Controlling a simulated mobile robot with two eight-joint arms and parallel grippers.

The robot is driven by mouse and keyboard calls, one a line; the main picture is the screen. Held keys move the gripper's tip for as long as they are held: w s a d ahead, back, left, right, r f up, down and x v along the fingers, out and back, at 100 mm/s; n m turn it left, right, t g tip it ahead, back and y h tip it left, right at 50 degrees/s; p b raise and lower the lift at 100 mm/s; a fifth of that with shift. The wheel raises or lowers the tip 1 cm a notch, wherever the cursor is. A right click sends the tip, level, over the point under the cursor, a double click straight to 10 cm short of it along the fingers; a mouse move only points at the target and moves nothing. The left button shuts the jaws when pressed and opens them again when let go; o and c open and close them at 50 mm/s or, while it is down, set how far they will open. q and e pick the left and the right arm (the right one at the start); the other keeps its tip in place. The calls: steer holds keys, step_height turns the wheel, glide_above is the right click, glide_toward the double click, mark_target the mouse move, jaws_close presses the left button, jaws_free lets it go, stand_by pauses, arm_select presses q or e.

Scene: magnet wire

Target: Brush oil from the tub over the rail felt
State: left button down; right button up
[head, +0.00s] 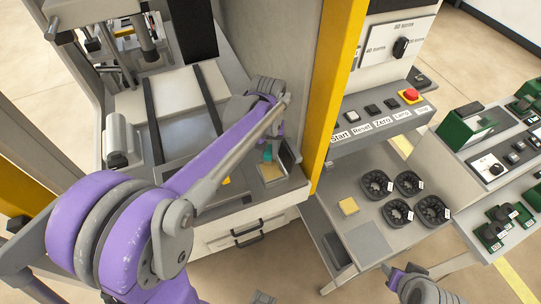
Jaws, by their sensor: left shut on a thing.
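My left gripper (268,142) is over the right front corner of the machine's bed, mostly hidden behind my purple forearm. It is shut on a teal thing (267,154), probably the brush, of which only a small part shows. Just below it is a small open grey tub (271,172) with a tan inside. I cannot tell whether the brush touches the tub's contents. Two dark rails (208,94) run along the pale machine bed; the felt on them is not clearly seen. My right gripper (412,287) is at the bottom edge, partly visible, its fingers unclear.
A yellow upright post (335,85) stands right of the tub. A control panel (384,110) with a red button is beyond it. Green devices (465,127) stand on the right.

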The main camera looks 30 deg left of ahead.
arm_select(q)
steer(key=shift+r+p, duration=1.55)
steer(key=shift+r, duration=1.45)
arm_select(e)
steer(key=shift+w+r, duration=0.3)
steer(key=shift+r, duration=0.4)
steer(key=shift+w+r, duration=0.35)
steer(key=shift+r, duration=0.4)
steer(key=shift+w+r, duration=0.3)
steer(key=shift+r, duration=0.4)
steer(key=shift+s, duration=0.1)
arm_select(q)
steer(key=shift+s+r, duration=0.1)
steer(key=shift+r, duration=0.45)
steer(key=shift+r+p, duration=0.65)
steer(key=shift+r, duration=0.35)
arm_select(e)
steer(key=shift+w+r+t, duration=0.3)
steer(key=shift+w+r, duration=0.3)
steer(key=shift+r, duration=0.35)
steer(key=shift+s, duration=0.15)
